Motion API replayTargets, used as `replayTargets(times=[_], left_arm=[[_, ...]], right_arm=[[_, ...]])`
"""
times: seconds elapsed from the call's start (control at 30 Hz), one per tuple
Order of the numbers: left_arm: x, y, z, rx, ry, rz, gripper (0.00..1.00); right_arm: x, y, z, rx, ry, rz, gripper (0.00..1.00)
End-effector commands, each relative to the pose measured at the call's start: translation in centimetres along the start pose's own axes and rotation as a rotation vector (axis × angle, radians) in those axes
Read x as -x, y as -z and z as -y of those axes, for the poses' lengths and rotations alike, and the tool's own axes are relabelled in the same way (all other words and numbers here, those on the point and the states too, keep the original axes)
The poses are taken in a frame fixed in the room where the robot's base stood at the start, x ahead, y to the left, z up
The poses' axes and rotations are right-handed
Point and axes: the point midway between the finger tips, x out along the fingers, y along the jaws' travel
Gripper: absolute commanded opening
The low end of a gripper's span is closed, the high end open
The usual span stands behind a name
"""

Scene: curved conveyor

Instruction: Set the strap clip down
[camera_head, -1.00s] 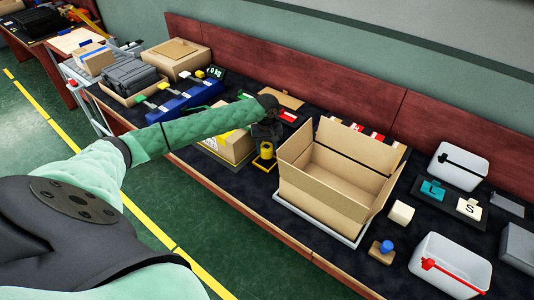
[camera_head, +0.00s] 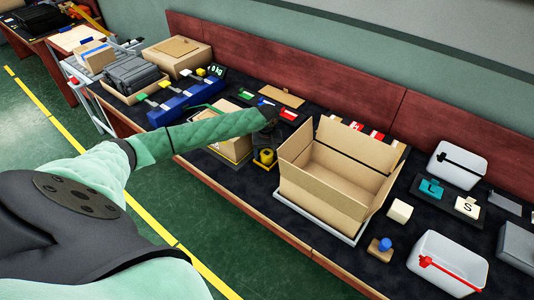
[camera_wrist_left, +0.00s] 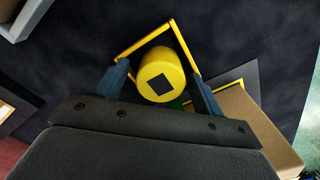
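My left gripper (camera_head: 266,140) points down over a yellow cylinder (camera_head: 266,156) on the dark tabletop, left of the open carton. In the left wrist view its fingers (camera_wrist_left: 160,85) are spread, with the yellow cylinder (camera_wrist_left: 161,77) showing between them. A black square marks the cylinder's top, and a thin yellow outline (camera_wrist_left: 143,38) lies around it. I see a small gap on each side of the cylinder, so the fingers look open. I cannot single out the strap clip for certain. My right gripper is not in view.
The open carton (camera_head: 335,175) stands on a pale plate just right of my gripper. A closed box (camera_head: 232,148) stands close on its left. A blue rack (camera_head: 185,105) is farther left. White bins (camera_head: 447,265) and small blocks lie at the right.

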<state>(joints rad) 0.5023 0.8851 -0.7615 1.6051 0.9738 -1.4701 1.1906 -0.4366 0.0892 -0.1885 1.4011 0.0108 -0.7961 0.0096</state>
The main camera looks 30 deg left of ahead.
Motion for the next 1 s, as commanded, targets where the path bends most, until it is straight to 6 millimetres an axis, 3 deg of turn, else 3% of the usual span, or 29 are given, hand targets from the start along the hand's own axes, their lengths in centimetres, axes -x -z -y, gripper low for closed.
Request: replayTargets(times=[0.37,0.8,1.0], left_arm=[[0.8,0.0,0.0,0.000,-0.001,-0.001,0.69],[8.6,0.1,-0.1,0.000,-0.002,-0.002,0.69],[11.2,0.1,0.0,0.001,-0.001,0.000,0.69]], right_arm=[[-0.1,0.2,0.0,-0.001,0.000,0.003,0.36],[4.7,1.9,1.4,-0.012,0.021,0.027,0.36],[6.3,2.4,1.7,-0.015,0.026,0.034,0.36]])
